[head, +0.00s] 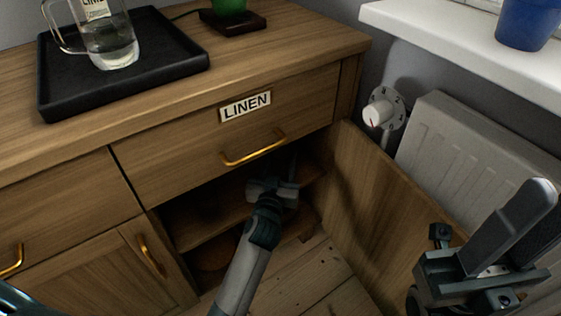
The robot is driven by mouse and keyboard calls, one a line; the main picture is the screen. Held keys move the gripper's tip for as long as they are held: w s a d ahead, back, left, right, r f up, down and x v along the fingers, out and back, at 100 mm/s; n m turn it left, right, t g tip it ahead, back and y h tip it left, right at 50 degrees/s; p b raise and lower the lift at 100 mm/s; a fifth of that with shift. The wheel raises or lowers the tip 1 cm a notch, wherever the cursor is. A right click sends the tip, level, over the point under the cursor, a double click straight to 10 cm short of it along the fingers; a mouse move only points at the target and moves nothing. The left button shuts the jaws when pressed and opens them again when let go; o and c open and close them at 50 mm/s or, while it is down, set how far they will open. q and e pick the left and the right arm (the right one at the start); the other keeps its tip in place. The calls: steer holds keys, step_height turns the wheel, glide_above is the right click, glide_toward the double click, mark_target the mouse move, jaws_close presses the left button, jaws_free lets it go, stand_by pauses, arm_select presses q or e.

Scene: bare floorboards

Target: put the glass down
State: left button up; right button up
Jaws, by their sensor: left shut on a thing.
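My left gripper (273,190) reaches into the open cupboard under the LINEN drawer, at shelf height. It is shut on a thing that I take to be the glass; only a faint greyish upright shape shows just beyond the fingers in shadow. I cannot tell whether it touches the shelf (215,222). My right gripper (530,215) is at the lower right, in front of the radiator, its fingers close together with nothing seen between them.
The cupboard door (345,190) stands open to the right of my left arm. On top, a black tray (165,65) holds a glass jug (108,42). A green object (230,8) stands behind. A radiator (440,130), valve (380,110) and sill with blue pot (525,22) are right.

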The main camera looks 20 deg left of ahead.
arm_select(q)
steer(key=shift+d+r, duration=0.1)
steer(key=o, duration=1.3)
steer(key=shift+f, duration=0.2)
steer(key=shift+r, duration=0.15)
